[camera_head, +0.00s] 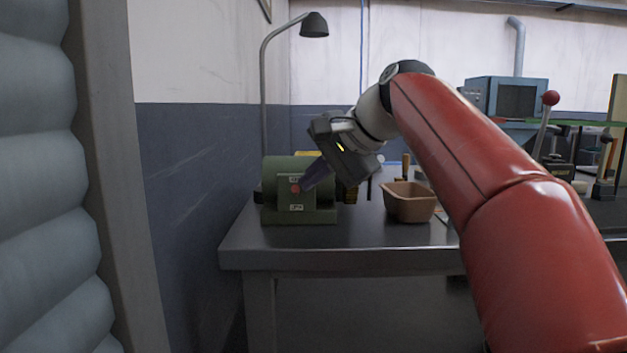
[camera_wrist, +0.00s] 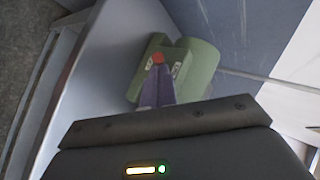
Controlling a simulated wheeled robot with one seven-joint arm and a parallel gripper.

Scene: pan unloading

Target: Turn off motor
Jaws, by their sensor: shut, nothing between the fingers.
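The motor (camera_head: 270,212) is a green housing standing on the left end of the metal table, close to the wall. A red button (camera_head: 294,188) sits on its front plate between two small white labels. In the wrist view the motor (camera_wrist: 200,68) lies beyond my fingers, and the red button (camera_wrist: 158,58) shows right at their tips. My gripper (camera_head: 303,187) is shut and empty, with its purple-grey fingers angled down to the left. The fingertips (camera_wrist: 158,66) are at or very near the red button; I cannot tell whether they touch it.
The metal table (camera_head: 340,238) has a brown bin (camera_head: 408,204) to the right of the motor. A lamp (camera_head: 314,26) on a tall curved pole stands behind the motor. The blue and white wall (camera_head: 190,160) is close on the left. The table front is clear.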

